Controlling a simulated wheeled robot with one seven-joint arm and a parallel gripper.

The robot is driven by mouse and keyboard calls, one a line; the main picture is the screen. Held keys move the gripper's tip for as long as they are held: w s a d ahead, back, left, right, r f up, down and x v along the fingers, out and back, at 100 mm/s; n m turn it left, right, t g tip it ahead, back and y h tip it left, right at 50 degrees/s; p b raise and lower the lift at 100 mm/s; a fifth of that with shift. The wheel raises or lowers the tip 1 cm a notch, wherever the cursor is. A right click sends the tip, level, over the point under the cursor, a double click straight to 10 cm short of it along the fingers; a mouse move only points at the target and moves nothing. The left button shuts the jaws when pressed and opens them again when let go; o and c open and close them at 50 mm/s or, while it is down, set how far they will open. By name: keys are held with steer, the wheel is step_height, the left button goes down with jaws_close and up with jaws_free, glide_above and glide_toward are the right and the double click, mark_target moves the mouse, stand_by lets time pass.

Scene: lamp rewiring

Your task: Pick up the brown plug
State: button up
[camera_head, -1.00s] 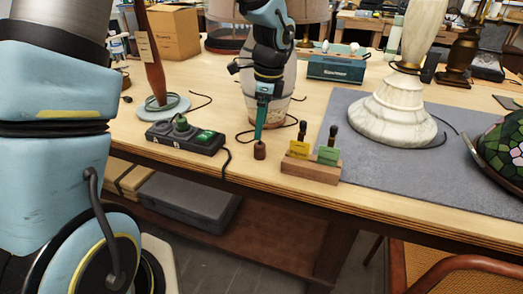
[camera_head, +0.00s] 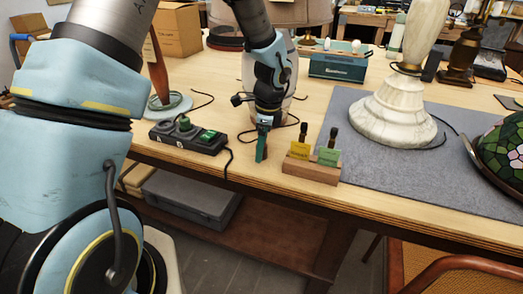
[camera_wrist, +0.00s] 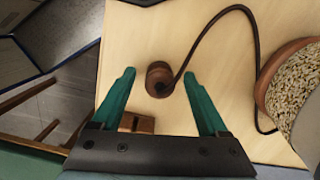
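The brown plug (camera_wrist: 159,79) shows in the wrist view on the light wooden tabletop, with a dark cord curving away from it. It sits between and slightly beyond the tips of my gripper (camera_wrist: 165,78), whose teal fingers are spread apart with gaps on both sides. In the head view my gripper (camera_head: 262,148) points down near the table's front edge. The plug cannot be made out there and seems hidden by the fingers.
A black power strip (camera_head: 187,136) with a green switch lies left of my gripper. A wooden block (camera_head: 311,169) with yellow and green tags stands to its right. The table's front edge is close. A grey mat (camera_head: 400,170) with a marble lamp base (camera_head: 393,118) lies right.

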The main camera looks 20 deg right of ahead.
jaws_close()
stand_by(0.4)
steer(key=shift+r, duration=0.1)
